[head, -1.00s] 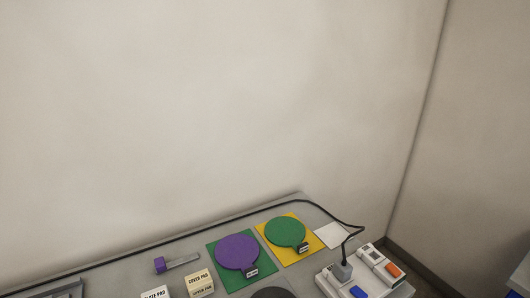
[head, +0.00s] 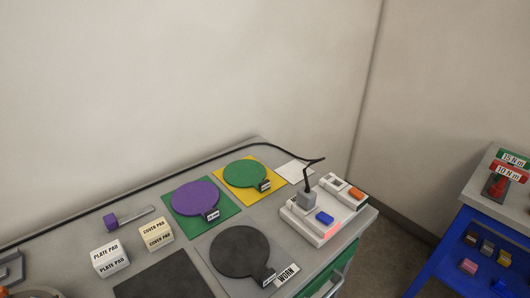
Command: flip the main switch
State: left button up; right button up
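A white power block (head: 298,222) sits at the right end of the grey bench, with a grey plug (head: 307,200) and black cable in it. It carries a blue switch (head: 324,217), and a pinkish-red patch (head: 333,231) shows at its front corner. Behind it is a second white block (head: 335,186) with an orange-red switch (head: 356,194). I cannot tell from any label which of these is the main switch, nor which way either is set. Neither of my grippers is in view.
The bench holds a purple disc (head: 195,198), a green disc (head: 245,173), a black disc (head: 239,251), a plate pad box (head: 109,258) and a cover pad box (head: 156,234).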

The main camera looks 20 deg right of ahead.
aim_at(325, 218)
jog(key=u, duration=2.1)
jog(key=k, duration=0.6)
jog(key=z, duration=1.6)
